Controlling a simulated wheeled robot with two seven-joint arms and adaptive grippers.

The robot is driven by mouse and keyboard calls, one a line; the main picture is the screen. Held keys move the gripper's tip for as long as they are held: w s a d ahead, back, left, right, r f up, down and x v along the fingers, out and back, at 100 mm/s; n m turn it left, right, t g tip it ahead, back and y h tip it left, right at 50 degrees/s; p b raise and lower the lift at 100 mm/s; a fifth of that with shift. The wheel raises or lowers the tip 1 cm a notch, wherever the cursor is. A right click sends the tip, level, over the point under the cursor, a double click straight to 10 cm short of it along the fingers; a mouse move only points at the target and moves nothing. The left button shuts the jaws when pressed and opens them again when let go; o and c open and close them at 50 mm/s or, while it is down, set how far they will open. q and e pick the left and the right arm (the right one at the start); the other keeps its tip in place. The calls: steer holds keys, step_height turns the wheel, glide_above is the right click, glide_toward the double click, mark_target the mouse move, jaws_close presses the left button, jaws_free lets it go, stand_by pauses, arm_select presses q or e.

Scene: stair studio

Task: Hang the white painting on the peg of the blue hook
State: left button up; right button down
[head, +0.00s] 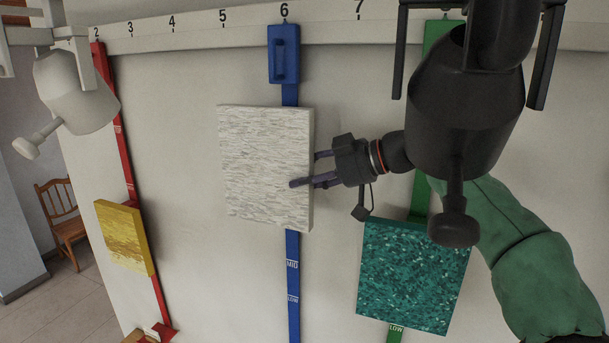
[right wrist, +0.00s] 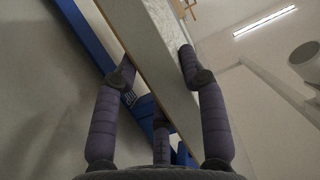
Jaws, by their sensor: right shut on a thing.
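The white painting (head: 265,165) is upright with a slight tilt, in front of the blue strip (head: 292,265). The blue hook (head: 284,55) is at the strip's top, just above the painting, with a raised blue part on its face. My right gripper (head: 307,169) is shut on the painting's right edge. In the right wrist view my right gripper's fingers (right wrist: 160,68) lie on both sides of the painting's edge (right wrist: 158,62), with the blue strip behind it. The painting's back is hidden in the head view, and I cannot tell whether it touches the strip. My left gripper is not in view.
A yellow painting (head: 125,237) hangs along the red strip (head: 120,150) at left. A teal painting (head: 412,275) is at the green strip, below my right arm. A black spotlight (head: 465,110) covers the upper right; a white spotlight (head: 75,90) is upper left. A numbered rail (head: 200,25) runs along the top.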

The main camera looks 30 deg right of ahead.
steer(key=shift+w+d+p, duration=0.85)
steer(key=shift+d+p, duration=0.05)
steer(key=shift+d, duration=0.15)
steer(key=shift+f, duration=0.15)
steer(key=shift+f+b, duration=0.5)
steer(key=shift+b, duration=0.2)
steer(key=shift+f, duration=0.15)
steer(key=c, duration=0.6)
jaws_free()
steer(key=v, duration=1.2)
